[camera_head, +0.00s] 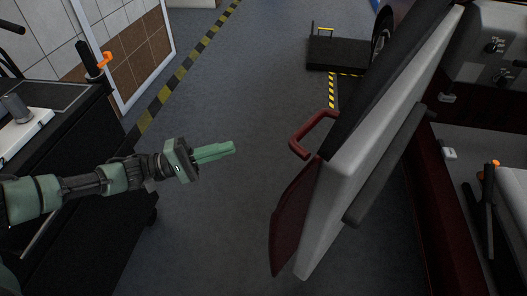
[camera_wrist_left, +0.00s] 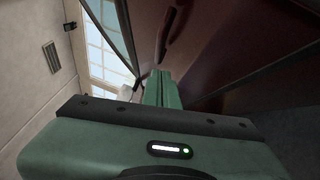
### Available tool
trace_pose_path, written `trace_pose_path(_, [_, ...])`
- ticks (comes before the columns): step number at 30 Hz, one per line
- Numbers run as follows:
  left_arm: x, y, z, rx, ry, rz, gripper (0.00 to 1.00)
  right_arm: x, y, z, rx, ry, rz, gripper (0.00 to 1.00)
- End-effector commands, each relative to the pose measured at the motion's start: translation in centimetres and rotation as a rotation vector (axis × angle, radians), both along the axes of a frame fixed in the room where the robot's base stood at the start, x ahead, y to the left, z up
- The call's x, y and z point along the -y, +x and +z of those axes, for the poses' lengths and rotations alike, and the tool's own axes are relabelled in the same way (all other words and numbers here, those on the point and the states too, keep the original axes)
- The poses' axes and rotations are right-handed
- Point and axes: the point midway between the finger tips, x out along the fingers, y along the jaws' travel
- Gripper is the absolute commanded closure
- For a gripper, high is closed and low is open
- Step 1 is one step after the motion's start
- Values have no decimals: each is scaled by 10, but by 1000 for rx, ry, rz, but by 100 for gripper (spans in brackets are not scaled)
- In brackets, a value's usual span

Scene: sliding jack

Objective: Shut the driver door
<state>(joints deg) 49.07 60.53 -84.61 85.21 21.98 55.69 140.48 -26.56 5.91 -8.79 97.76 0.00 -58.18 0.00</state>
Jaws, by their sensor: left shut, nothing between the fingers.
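The driver door (camera_head: 345,150) stands open on the right of the head view, with a dark window frame, a grey inner panel and a dark red outer skin. Its red handle (camera_head: 313,133) sticks out toward the left. My left gripper (camera_head: 232,148) is shut and empty, left of the door and apart from it, fingers pointing right. In the left wrist view, the closed green fingers (camera_wrist_left: 161,88) point toward the dark red door (camera_wrist_left: 225,50), and the handle (camera_wrist_left: 168,32) shows above the fingertips. My right gripper is not in view.
A black workbench (camera_head: 75,110) stands on the left, with an orange-and-black tool (camera_head: 92,58) on it. A low black cart (camera_head: 340,52) stands at the back. The car body (camera_head: 445,215) fills the right edge. Grey floor (camera_head: 235,85) is clear between the bench and the door.

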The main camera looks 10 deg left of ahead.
Motion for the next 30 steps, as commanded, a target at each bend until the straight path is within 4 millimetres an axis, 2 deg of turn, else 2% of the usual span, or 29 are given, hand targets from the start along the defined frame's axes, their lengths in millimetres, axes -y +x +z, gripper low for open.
trace_pose_path(5, [21,7,6,-2,-6,-5,100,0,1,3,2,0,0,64])
trace_pose_path(16, [93,36,18,1,-3,-4,100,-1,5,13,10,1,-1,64])
trace_pose_path(18, [102,30,21,-3,-4,-3,100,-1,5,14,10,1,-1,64])
trace_pose_path(24, [121,21,26,-2,-2,-1,100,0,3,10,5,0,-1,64])
trace_pose_path(30, [126,19,27,-2,-1,0,100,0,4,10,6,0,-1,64])
